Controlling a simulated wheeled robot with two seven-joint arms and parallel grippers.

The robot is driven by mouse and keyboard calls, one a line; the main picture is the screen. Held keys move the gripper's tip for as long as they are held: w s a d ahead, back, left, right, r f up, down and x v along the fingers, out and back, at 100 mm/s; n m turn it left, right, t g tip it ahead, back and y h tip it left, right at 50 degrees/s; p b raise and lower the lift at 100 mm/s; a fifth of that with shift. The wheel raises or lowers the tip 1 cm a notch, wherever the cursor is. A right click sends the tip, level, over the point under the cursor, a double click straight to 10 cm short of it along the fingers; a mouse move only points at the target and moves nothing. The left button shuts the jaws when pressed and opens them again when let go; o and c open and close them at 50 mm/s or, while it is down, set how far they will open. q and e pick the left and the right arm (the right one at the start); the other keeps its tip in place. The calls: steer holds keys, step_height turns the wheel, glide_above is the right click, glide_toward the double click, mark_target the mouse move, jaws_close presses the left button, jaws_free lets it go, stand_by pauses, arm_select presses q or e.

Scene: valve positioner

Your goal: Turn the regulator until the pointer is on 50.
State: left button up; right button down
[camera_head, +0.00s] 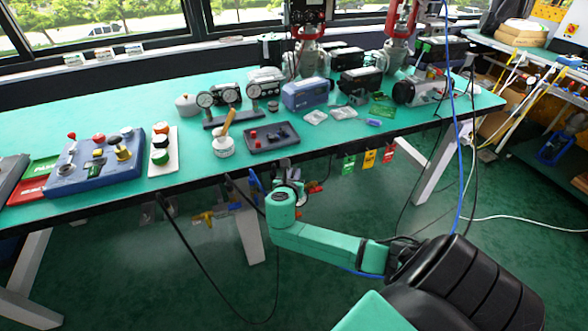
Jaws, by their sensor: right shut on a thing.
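My right arm comes in from the lower right, and its green wrist stands just in front of the table's front edge. My right gripper (290,180) is small and dark here, beyond the wrist. It is shut on what appears to be the regulator, which the wrist and gripper mostly hide. I cannot read a pointer or scale at this size. My left gripper is not in view.
The green table (240,172) holds a blue control box (95,165) at left, a dark tray (271,138), a blue device (306,94) and red-topped valves (309,58) at the back. Coloured tags (369,159) hang at the front edge. Cables hang at right.

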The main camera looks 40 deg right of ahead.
steer(key=c, duration=0.9)
jaws_free()
steer(key=p+v, duration=0.1)
steer(key=v, duration=1.3)
steer(key=shift+s+a+r+p, duration=0.15)
steer(key=shift+a+p, duration=0.1)
steer(key=shift+p, duration=0.15)
